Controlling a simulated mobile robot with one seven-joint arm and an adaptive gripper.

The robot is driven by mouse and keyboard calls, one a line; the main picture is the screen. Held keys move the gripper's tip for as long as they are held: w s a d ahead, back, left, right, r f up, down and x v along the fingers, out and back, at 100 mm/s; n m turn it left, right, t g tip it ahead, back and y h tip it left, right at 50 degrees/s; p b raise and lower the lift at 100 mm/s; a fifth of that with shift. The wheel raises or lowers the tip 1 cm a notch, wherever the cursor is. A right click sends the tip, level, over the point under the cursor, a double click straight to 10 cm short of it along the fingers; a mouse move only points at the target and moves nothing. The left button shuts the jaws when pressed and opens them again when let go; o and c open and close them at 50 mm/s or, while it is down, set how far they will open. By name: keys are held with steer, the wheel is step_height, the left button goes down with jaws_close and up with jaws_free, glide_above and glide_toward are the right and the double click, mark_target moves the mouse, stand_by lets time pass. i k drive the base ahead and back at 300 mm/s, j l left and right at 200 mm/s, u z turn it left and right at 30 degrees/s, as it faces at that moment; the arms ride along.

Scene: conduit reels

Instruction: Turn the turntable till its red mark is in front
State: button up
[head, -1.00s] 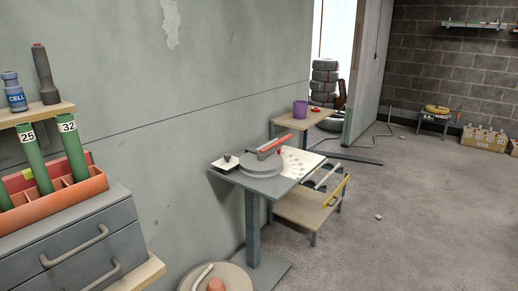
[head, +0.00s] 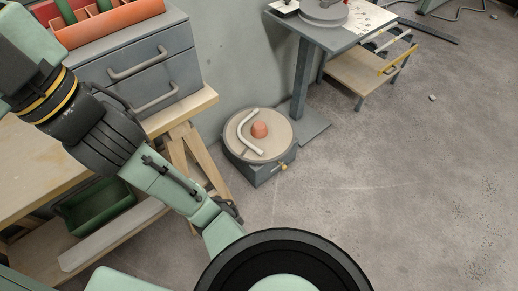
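A low turntable (head: 243,152) stands on the floor right of the workbench. It has a round beige top on a grey box-shaped base, with a small yellow part at the base's front right. A bent white pipe and an orange-pink cylinder (head: 260,129) lie or stand on the top. I cannot make out a red mark on it. My green and black arm crosses the left and lower part of the head view, but my gripper is not in the picture.
A wooden workbench (head: 205,101) with a grey drawer unit (head: 150,72) stands at left, a green bin (head: 97,210) beneath it. A grey pedestal table (head: 300,75) carrying a grey disc (head: 324,14) stands behind the turntable. The concrete floor is open at right.

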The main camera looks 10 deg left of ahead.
mark_target(271, 131)
steer(key=u, duration=0.4)
steer(key=i+j+z, duration=0.1)
steer(key=j, duration=0.15)
steer(key=k+l, duration=0.25)
steer(key=k, duration=0.2)
steer(key=k+l, duration=0.25)
steer(key=k, duration=0.2)
steer(key=i+j, duration=0.15)
steer(key=i, duration=0.5)
steer(key=i+j, duration=0.2)
steer(key=i, duration=0.45)
steer(key=i+j, duration=0.15)
steer(key=i, duration=0.45)
